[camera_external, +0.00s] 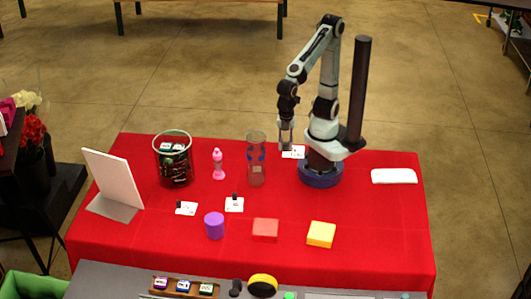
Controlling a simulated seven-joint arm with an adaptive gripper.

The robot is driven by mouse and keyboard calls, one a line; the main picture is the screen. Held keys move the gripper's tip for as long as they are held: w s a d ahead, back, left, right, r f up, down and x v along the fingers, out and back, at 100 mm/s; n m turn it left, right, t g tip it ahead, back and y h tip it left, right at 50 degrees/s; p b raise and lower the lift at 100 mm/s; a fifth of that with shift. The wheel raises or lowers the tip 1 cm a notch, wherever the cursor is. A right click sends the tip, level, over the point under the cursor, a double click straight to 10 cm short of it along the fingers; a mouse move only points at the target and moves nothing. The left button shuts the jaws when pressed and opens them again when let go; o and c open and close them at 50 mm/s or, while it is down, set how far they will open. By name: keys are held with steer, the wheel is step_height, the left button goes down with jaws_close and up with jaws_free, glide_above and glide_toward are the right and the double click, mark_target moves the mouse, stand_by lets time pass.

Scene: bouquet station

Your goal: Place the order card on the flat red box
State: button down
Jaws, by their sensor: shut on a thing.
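My gripper (287,146) points down near the back of the red table, just left of my base. It is shut on a white card (298,154) with small dark marks, which I take to be the order card. I cannot tell whether the card touches the table. The flat red box (266,230) lies near the front middle of the table, with nothing on top. Two other white cards lie flat, one at the left (186,209) and one near the middle (234,206), each with a small dark piece at its edge.
A yellow box (321,234) and a purple cylinder (214,226) flank the red box. A clear vase (257,160), a pink bottle (218,164) and a dark round container (174,160) stand at the back left. A white panel (113,178) stands far left. The table's right front is clear.

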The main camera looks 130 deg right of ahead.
step_height(320, 180, down, 8)
glide_above(257, 227)
steer(key=f, duration=0.9)
steer(key=shift+s+f, duration=0.35)
steer(key=shift+w+f, duration=0.15)
steer(key=shift+f, duration=0.8)
steer(key=shift+w+f, duration=0.1)
steer(key=shift+f, duration=0.8)
steer(key=shift+f, duration=0.15)
steer(key=c, duration=1.1)
jaws_free()
steer(key=shift+o, duration=0.2)
